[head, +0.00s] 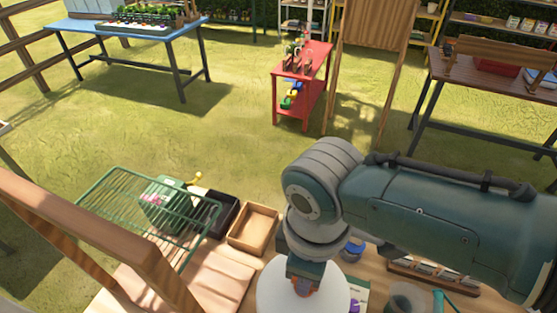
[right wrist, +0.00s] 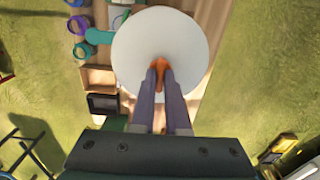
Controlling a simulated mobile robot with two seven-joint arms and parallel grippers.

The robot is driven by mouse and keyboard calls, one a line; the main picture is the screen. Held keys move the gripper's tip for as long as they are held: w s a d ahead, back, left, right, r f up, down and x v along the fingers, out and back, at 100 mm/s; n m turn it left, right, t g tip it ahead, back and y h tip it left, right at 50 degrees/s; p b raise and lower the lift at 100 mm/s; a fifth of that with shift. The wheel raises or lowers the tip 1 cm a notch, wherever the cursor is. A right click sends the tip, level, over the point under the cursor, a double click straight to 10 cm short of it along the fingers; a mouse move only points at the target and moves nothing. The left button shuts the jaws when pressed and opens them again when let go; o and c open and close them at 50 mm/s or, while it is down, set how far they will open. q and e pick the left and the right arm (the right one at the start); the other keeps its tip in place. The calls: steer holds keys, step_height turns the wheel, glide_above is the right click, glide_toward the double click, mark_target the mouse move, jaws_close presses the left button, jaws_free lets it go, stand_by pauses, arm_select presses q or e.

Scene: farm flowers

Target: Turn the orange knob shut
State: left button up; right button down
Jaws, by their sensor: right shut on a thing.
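The orange knob (right wrist: 160,66) shows in the right wrist view, on a round white object (right wrist: 160,30). The fingers of my right gripper (right wrist: 161,74) sit on either side of the knob and are shut on it. They hide part of the knob. In the head view the white object (head: 275,298) is below my right gripper (head: 302,285), near the bottom edge, and my arm covers much of it. My left gripper is not in view.
A wooden tray (head: 253,240), a black tray (head: 217,230) and a green wire rack (head: 100,208) stand left of the white object. A blue-rimmed item (head: 352,249) and a grey pot (head: 398,304) are close on its right. Open grass lies beyond.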

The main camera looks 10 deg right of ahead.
stand_by(0.4)
steer(key=c, duration=0.9)
jaws_free()
steer(key=shift+r, duration=0.15)
steer(key=shift+r, duration=0.35)
step_height(320, 180, up, 9)
steer(key=shift+p, duration=0.45)
